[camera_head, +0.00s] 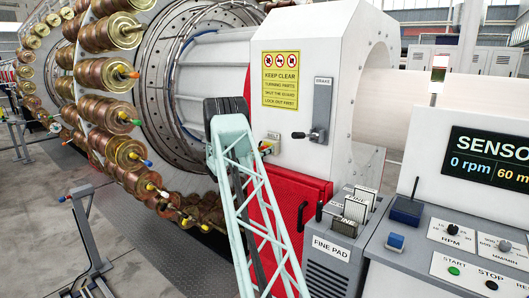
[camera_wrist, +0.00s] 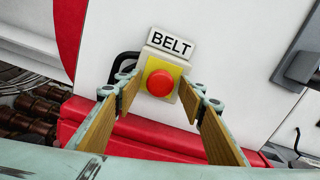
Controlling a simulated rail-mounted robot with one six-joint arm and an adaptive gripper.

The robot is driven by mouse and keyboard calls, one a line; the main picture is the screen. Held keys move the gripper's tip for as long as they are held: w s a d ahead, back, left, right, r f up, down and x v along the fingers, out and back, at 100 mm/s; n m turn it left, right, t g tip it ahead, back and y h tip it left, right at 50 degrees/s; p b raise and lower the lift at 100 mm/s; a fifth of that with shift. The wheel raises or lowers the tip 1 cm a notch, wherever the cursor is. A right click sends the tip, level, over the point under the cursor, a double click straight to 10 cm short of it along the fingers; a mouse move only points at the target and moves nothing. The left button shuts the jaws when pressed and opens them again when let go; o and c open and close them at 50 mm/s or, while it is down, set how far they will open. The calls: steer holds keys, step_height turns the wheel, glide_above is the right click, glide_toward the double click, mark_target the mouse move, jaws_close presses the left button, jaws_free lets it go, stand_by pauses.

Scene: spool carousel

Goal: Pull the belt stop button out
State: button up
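The belt stop button (camera_wrist: 160,83) is a round red knob on a yellow box (camera_wrist: 184,69), with a BELT label (camera_wrist: 170,43) above it on the white housing. In the wrist view my gripper (camera_wrist: 159,94) is open, with one wood-coloured finger pad to the left of the button and one to the right. The pads' tips lie near the box's sides, with gaps to the red knob. I cannot tell how deep the tips reach.
A brake lever (camera_head: 316,125) sits on the housing right of the button. A red mesh guard (camera_head: 305,195) is below. Right stand a fine-pad holder (camera_head: 335,250) and a console (camera_head: 440,255). The spool carousel (camera_head: 105,85) is at left.

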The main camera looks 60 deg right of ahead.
steer(key=shift+d, duration=0.15)
steer(key=shift+c, duration=0.5)
steer(key=c, duration=1.1)
steer(key=shift+w+a+f, duration=0.1)
steer(key=shift+a+f, duration=0.05)
steer(key=shift+a, duration=0.6)
steer(key=o, duration=1.2)
steer(key=shift+a, duration=0.1)
steer(key=w+a, duration=0.1)
steer(key=a, duration=1.1)
steer(key=shift+w, duration=0.4)
